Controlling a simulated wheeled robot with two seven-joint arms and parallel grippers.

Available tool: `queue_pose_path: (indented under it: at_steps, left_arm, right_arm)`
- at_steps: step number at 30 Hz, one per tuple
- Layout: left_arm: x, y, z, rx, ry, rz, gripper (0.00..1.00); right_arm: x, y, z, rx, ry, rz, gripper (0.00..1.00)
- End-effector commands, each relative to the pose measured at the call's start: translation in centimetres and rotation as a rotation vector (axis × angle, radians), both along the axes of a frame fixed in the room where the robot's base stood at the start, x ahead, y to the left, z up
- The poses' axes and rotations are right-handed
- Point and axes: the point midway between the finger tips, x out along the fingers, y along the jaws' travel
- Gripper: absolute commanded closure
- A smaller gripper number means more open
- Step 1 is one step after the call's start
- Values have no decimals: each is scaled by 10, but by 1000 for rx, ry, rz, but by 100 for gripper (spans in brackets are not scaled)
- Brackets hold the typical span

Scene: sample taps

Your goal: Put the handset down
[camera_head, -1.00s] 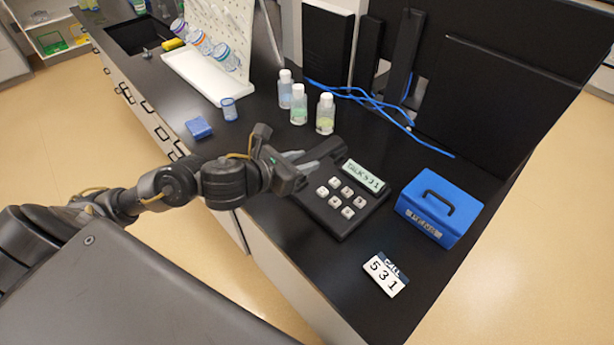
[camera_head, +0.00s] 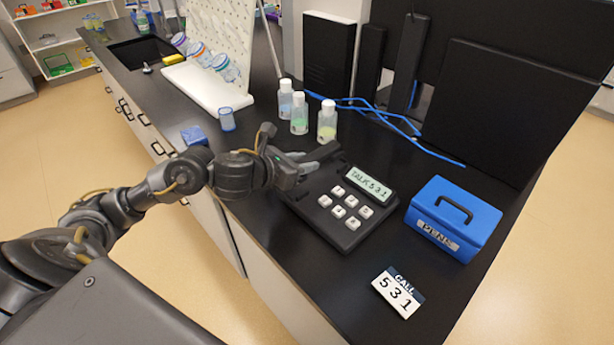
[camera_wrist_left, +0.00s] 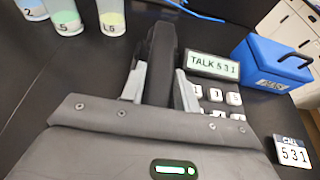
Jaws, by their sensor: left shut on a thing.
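The black desk phone (camera_head: 337,222) stands on the bench with white keys and a screen (camera_head: 368,184) that reads "TALK 531". My left gripper (camera_head: 312,163) is at the phone's far left side, shut on the black handset (camera_head: 325,152). In the left wrist view the dark handset (camera_wrist_left: 162,65) lies between the two grey fingers (camera_wrist_left: 160,88), beside the screen (camera_wrist_left: 213,66). The handset's near part is hidden by the gripper, and I cannot tell whether it touches the phone. My right gripper is not in view.
A blue box labelled "PENS" (camera_head: 455,217) stands right of the phone. A card reading "CALL 531" (camera_head: 398,292) lies in front. Several bottles (camera_head: 299,113) and blue cables (camera_head: 392,115) are behind. Bare bench (camera_head: 300,262) lies toward the near edge.

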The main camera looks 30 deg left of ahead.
Motion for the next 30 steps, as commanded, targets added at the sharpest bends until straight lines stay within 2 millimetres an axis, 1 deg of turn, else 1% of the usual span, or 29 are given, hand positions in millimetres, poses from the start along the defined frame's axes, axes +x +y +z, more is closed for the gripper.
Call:
queue_pose_path:
  at_steps: [2, 5, 7, 10, 13, 20, 24, 25, 30]
  left_arm:
    - [1, 1, -2, -2, 0, 1, 100]
    - [8, 4, -15, -4, 2, 3, 100]
    - [6, 3, -26, -5, 5, 1, 100]
    - [7, 3, -36, -5, 2, 1, 100]
    - [7, 4, -40, -2, -1, 1, 100]
    - [7, 4, -40, -1, -3, 0, 100]
    - [7, 4, -44, -1, -3, 0, 100]
    - [7, 4, -44, 0, -1, 0, 68]
    - [7, 4, -43, 0, -1, 0, 48]
  right_arm:
    - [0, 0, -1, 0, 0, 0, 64]
    - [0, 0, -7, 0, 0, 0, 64]
    - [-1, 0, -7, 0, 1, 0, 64]
    - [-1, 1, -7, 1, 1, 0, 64]
    - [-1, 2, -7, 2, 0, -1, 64]
    - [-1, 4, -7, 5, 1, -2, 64]
    - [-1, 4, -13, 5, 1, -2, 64]
    - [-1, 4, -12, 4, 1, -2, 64]
    - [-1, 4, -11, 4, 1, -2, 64]
